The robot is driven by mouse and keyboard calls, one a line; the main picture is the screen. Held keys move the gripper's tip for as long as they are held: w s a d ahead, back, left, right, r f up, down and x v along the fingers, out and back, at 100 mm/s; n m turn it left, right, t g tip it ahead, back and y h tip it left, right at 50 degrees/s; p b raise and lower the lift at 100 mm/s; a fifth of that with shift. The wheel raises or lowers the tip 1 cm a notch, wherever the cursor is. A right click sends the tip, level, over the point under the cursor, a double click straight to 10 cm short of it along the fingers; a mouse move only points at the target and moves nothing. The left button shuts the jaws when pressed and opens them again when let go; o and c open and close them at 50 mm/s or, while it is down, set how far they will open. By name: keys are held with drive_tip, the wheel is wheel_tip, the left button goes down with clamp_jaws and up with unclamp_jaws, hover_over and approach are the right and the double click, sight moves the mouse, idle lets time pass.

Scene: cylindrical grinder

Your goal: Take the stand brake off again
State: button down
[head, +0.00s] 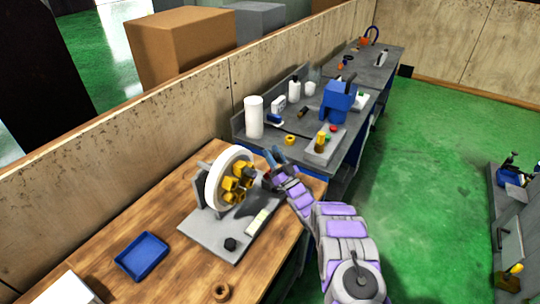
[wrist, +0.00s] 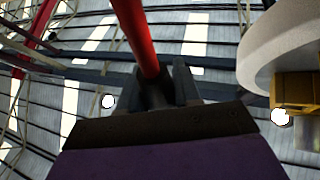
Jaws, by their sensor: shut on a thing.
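The stand on the wooden bench has a grey base plate (head: 212,241) and a large white wheel (head: 215,178) with several yellow blocks (head: 230,184) on its face. My gripper (head: 272,174) is at the right side of the stand, beside the wheel. In the wrist view my gripper (wrist: 160,88) is shut on a red rod (wrist: 138,35), which looks like the brake lever and rises up and left out of the picture. The white wheel's rim (wrist: 283,45) and a yellow block (wrist: 298,90) show at the right there. The rod's lower end is hidden by my gripper.
A grey bench behind holds a white cylinder (head: 253,118), bottles and a blue machine (head: 338,100). A wooden wall runs along the left.

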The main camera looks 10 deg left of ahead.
drive_tip(key=shift+s+d+f, duration=0.1)
drive_tip(key=shift+d+f, duration=0.05)
idle(0.4)
drive_tip(key=c, duration=0.9)
unclamp_jaws()
